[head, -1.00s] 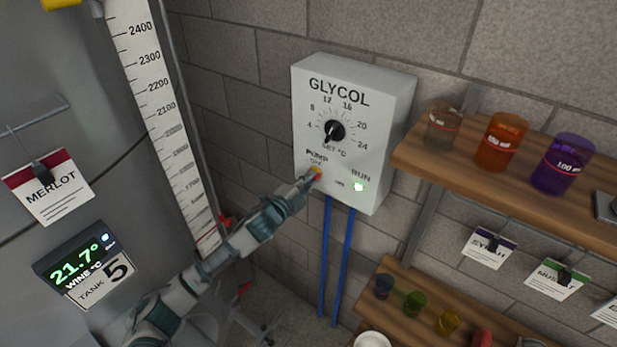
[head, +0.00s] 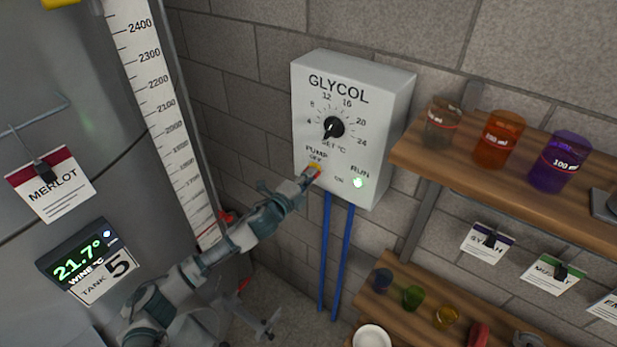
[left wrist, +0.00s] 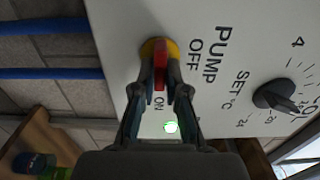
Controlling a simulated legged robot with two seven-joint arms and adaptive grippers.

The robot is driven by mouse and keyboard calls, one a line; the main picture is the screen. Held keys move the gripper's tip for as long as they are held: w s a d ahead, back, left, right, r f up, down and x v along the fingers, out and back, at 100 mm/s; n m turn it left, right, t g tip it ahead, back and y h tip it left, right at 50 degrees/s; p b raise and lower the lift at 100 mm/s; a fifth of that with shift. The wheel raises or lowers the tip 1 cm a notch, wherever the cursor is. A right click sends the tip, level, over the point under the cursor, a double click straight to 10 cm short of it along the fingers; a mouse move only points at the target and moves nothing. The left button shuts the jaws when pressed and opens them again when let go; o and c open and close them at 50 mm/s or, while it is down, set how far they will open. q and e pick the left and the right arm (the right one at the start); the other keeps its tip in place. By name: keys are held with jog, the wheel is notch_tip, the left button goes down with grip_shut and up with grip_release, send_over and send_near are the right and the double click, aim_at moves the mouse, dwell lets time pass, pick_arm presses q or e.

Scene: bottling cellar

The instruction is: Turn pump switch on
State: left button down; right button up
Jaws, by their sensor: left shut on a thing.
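The pump switch (head: 315,169) is a red handle on a round yellow base, low on the white GLYCOL box. In the left wrist view the red handle (left wrist: 161,66) stands between my fingertips, and its length runs from the yellow base toward the word ON. OFF is printed to the other side, by PUMP. My left gripper (head: 310,174) is shut on the handle, and its fingers (left wrist: 161,84) touch it from both sides. The RUN lamp (head: 358,182) glows green; it also shows in the left wrist view (left wrist: 170,127). My right gripper is not in view.
A black temperature dial (head: 334,127) sits above the switch. Two blue pipes (head: 335,255) run down from the box. A wooden shelf (head: 415,165) with coloured beakers is close on the right. The steel tank (head: 95,165) with its level scale stands on the left.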

pick_arm(q)
jog(key=shift+w+a+r, duration=0.1)
jog(key=shift+r, duration=0.1)
jog(key=c, duration=1.2)
grip_release()
jog(key=shift+w+f, duration=0.25)
jog(key=v, duration=1.2)
jog(key=shift+d, duration=0.25)
